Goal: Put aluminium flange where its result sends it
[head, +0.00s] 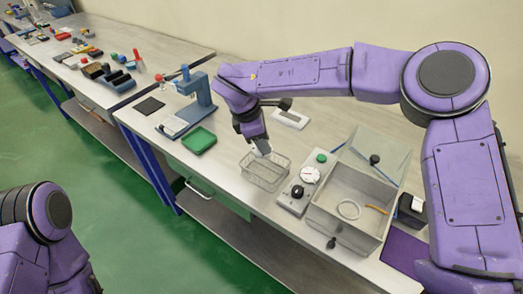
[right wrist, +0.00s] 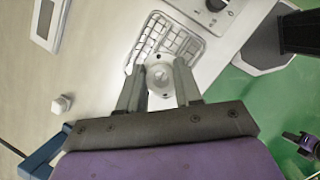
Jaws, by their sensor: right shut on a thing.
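My right gripper (head: 258,146) is shut on the aluminium flange, a pale round disc with a central hub and small holes. The flange (right wrist: 160,79) shows between both fingers in the right wrist view; in the head view it is mostly hidden and small. The basket (right wrist: 166,44) lies just beyond the flange in the wrist view and looks empty. I cannot tell whether flange and basket touch. My left gripper is not clearly in view; only the left arm shows at bottom left.
A grey chamber (head: 336,228) with a raised clear lid (head: 376,152) holds a pale ring and an orange piece. A control panel (head: 303,181) with gauge, green button and black knob stands beside it. A green tray (head: 198,140) and a blue stand (head: 204,93) are left of the basket.

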